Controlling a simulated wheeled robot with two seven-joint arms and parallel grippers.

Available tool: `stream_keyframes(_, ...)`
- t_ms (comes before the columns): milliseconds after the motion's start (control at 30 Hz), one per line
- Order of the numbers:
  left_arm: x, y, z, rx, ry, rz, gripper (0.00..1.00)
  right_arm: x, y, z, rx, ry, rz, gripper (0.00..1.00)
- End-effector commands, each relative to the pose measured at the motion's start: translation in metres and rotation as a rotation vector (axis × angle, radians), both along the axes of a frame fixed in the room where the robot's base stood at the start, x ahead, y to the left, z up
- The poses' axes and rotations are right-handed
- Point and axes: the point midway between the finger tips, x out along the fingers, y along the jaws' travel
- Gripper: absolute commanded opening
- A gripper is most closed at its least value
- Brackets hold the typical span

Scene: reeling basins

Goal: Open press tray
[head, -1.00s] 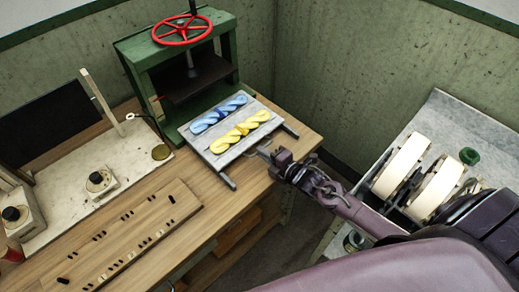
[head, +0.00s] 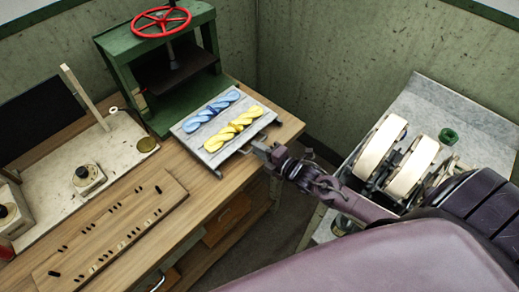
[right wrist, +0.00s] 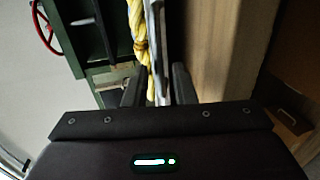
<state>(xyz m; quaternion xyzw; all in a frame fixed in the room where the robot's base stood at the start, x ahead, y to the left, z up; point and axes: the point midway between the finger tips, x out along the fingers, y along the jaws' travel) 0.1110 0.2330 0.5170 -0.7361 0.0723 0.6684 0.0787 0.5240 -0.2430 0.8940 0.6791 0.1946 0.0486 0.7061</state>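The press tray (head: 190,140) is a light grey board drawn out in front of the green press (head: 150,75). A blue twisted skein (head: 212,111) and a yellow twisted skein (head: 233,128) lie on it. My right gripper (head: 262,149) is at the tray's front edge, its fingers around the small handle (head: 246,149). In the right wrist view the two fingers (right wrist: 159,85) stand a little apart, with the tray's edge and yellow skein (right wrist: 138,30) beyond them; the handle itself is mostly hidden there. My left gripper is out of view.
The press's red handwheel (head: 161,20) is on top. A wooden board with slots (head: 110,230) and a pale slab (head: 100,155) lie on the wooden bench (head: 205,190). White reels (head: 410,165) stand on a grey table at right. Open floor lies between bench and table.

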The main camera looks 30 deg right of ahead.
Motion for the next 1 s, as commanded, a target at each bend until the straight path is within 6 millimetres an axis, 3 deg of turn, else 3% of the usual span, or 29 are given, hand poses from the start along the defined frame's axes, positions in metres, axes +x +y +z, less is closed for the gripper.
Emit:
stream_keyframes(367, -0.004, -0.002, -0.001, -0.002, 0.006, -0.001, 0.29, -0.003, -0.001, 0.000, 0.000, 0.001, 0.000, 0.31)
stream_keyframes(800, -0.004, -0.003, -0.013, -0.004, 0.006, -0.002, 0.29, -0.058, -0.021, 0.011, -0.002, 0.003, 0.001, 0.31)
stream_keyframes(1000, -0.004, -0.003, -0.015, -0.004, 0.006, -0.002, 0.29, -0.071, -0.025, 0.015, 0.000, 0.000, 0.001, 0.31)
